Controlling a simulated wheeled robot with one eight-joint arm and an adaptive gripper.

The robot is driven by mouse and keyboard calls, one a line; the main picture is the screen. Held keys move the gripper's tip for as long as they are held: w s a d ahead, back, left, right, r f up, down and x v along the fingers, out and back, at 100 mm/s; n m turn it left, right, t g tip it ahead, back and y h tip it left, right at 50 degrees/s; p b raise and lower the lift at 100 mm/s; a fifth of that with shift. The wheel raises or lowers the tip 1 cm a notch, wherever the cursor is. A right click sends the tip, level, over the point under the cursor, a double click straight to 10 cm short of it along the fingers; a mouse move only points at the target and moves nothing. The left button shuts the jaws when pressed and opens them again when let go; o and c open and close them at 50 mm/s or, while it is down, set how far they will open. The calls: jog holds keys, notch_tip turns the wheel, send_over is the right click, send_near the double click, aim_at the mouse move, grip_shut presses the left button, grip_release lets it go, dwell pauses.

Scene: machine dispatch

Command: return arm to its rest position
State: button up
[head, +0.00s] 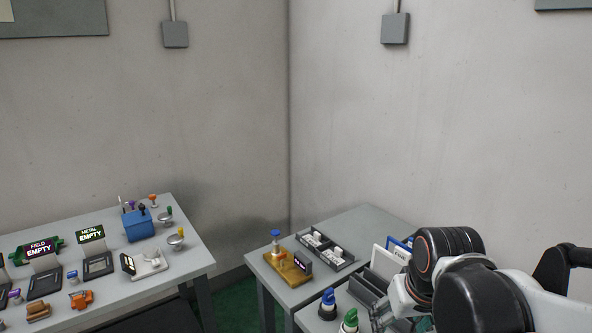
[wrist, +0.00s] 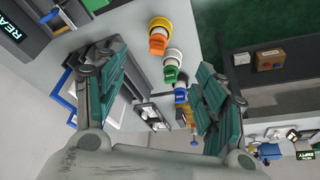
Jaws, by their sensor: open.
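My arm reaches in from the right edge of the head view, with its dark joint and white links over the right-hand table (head: 345,222). My gripper (wrist: 157,62) shows in the wrist view with its two teal-padded fingers spread apart. Nothing is held between them. Beyond the fingers lie a yellow-orange knob (wrist: 159,34), a green knob (wrist: 171,70) and a blue knob (wrist: 180,96), apart from the pads. In the head view my gripper is mostly hidden behind my arm at the lower edge.
The right table holds a blue knob (head: 328,304), a green knob (head: 350,321), a wooden block with a blue-topped post (head: 287,268) and a tray (head: 325,250). The left table (head: 190,258) bears signs and a blue box (head: 138,225).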

jog(key=s+t+b, duration=0.3)
jog(key=s, duration=0.4)
jog(key=shift+s+m, duration=0.3)
jog(key=shift+r, duration=0.1)
dwell(0.9)
